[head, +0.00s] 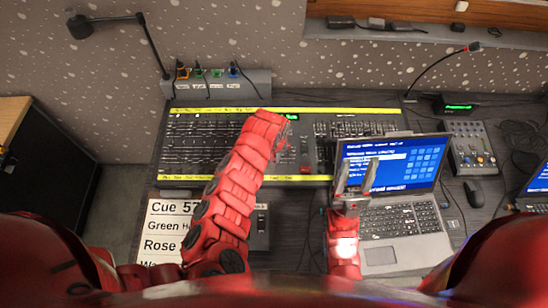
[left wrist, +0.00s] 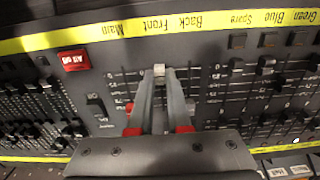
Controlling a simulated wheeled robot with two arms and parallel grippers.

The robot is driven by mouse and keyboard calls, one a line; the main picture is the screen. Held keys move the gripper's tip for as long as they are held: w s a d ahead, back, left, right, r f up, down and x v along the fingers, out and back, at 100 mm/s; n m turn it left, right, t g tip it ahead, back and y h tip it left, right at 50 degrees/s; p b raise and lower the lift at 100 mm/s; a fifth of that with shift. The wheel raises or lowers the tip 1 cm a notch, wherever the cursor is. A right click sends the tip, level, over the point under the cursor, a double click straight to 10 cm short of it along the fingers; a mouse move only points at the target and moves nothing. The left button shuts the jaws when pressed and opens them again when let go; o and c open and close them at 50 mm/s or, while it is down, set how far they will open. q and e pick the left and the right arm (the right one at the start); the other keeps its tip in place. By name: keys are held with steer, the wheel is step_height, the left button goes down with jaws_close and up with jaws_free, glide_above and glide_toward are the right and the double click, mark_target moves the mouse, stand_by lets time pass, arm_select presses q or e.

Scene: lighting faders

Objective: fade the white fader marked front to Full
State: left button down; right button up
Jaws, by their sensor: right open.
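The white fader (left wrist: 159,70) on the lighting desk (left wrist: 215,95) shows in the left wrist view, near the slot end by the yellow label strip. The word Front (left wrist: 154,26) stands just above it on that strip. My left gripper (left wrist: 160,78) has its two grey fingertips close together with the white knob between them, and looks shut on it. The fingers hide most of the slot below. In the head view my left arm covers the middle of the lighting desk (head: 205,140) and hides the fader. My right gripper (head: 356,176) is open and empty before the laptop screen.
The laptop (head: 400,215) stands right of the desk, close to my right gripper. A small mixer (head: 470,145) and a mouse (head: 474,193) lie further right. A cue sheet (head: 160,230) lies front left. Other faders and a red button (left wrist: 74,61) flank the white fader.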

arm_select(q)
steer(key=shift+w+f+b, duration=0.1)
steer(key=shift+w+b, duration=0.05)
steer(key=shift+b, duration=0.25)
steer(key=shift+w+d+b, duration=0.1)
steer(key=shift+w+b, duration=0.4)
steer(key=shift+b, duration=0.35)
steer(key=shift+w+r+b, duration=0.2)
steer(key=shift+w+b, duration=2.1)
steer(key=shift+b, duration=2.7)
steer(key=shift+r, duration=0.1)
steer(key=c, duration=1.1)
jaws_free()
steer(key=shift+r+p, duration=0.8)
steer(key=shift+r, duration=0.5)
